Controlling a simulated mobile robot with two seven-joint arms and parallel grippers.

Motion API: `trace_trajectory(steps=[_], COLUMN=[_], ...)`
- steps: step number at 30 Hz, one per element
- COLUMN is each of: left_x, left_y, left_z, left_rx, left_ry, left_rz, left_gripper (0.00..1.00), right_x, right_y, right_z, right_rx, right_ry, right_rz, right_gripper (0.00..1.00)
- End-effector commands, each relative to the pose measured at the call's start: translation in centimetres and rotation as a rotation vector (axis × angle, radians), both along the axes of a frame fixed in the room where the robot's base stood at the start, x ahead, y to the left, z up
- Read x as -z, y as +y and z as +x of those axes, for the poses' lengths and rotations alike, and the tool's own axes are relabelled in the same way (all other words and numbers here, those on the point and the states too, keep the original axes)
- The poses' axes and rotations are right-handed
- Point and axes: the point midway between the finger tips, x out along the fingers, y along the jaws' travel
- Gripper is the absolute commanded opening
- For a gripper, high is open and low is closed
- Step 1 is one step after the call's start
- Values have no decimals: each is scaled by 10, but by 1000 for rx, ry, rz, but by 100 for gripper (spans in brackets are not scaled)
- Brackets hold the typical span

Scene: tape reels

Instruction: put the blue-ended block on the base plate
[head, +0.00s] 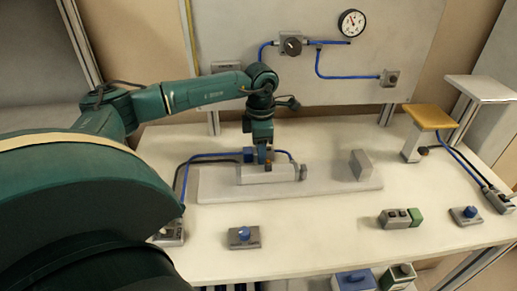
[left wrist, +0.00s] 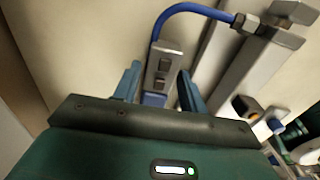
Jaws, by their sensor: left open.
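The blue-ended block (left wrist: 162,66) is grey with two dark squares on top and a blue end nearest my gripper in the left wrist view. My left gripper (left wrist: 157,80) is open, with one blue finger on each side of the block; I cannot tell whether they touch it. In the head view my left gripper (head: 262,157) points down at the back of the base plate (head: 325,187), a long pale plate on the table. There the block is not clearly distinguishable behind the gripper and raised parts. My right gripper is not in view.
A grey upright block (head: 360,165) stands on the plate's right part. A blue cable (head: 205,155) runs left. A green-ended block (head: 400,218) and a blue-knobbed box (head: 244,237) lie in front. A yellow-topped stand (head: 430,118) is at right. The front middle table is clear.

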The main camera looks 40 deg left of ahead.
Motion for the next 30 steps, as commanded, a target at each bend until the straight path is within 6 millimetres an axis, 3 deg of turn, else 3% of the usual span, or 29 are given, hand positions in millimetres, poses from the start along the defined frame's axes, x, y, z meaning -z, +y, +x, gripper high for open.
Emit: trace_trajectory(steps=[4, 19, 30], left_x=[0, -1, -8], left_y=[0, 0, -3], left_z=[0, 0, -2], left_rx=[0, 0, 0], left_ry=[0, 0, -3], left_rz=[0, 0, 1], left_gripper=[40, 0, 0], right_x=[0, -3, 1], right_y=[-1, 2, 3], right_z=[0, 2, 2], right_rx=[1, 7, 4], right_ry=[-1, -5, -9], right_rz=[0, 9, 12], right_gripper=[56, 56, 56])
